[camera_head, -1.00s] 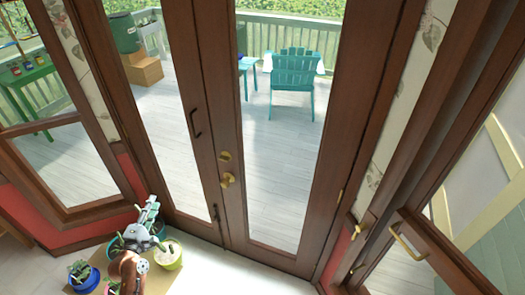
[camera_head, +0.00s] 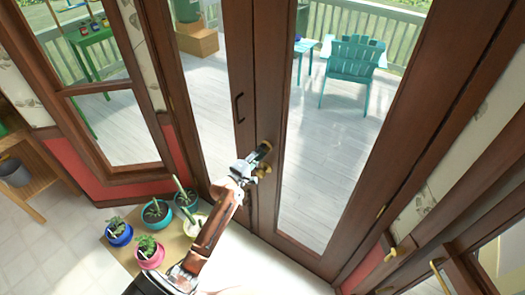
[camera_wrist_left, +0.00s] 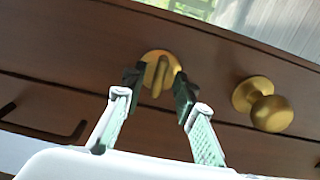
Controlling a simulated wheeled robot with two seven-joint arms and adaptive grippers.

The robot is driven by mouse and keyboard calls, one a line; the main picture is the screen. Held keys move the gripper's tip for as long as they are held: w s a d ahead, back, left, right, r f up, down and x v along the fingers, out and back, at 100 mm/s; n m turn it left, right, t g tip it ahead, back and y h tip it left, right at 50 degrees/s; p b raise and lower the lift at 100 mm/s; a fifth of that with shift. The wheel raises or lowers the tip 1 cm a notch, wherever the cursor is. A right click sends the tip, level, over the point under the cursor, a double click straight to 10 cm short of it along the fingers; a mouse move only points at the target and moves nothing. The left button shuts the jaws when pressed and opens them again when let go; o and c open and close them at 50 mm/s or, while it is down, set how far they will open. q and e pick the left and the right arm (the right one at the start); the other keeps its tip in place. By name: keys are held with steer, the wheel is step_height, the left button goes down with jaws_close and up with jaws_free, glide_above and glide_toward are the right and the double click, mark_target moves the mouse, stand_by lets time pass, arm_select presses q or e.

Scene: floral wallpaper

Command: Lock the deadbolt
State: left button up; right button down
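The deadbolt (camera_wrist_left: 160,66) is a round brass plate with a thumb turn on the brown door's stile. In the left wrist view, the thumb turn stands roughly upright in the picture, across the line to the brass knob (camera_wrist_left: 268,104). My left gripper (camera_wrist_left: 158,88) is open, with one dark fingertip on each side of the thumb turn. I cannot tell whether either fingertip touches it. In the head view, my left gripper (camera_head: 260,155) is at the stile, largely covering the deadbolt, with the knob (camera_head: 262,170) just below. My right gripper is not in view.
A dark pull handle (camera_head: 239,108) is on the adjoining door panel to the left. Several potted plants (camera_head: 150,250) stand on a low wooden surface below my left arm. A brass handle (camera_head: 440,278) is on the window at the right. White floor is clear in front of the door.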

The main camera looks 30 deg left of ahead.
arm_select(q)
steer(key=shift+w, duration=0.45)
jaws_close()
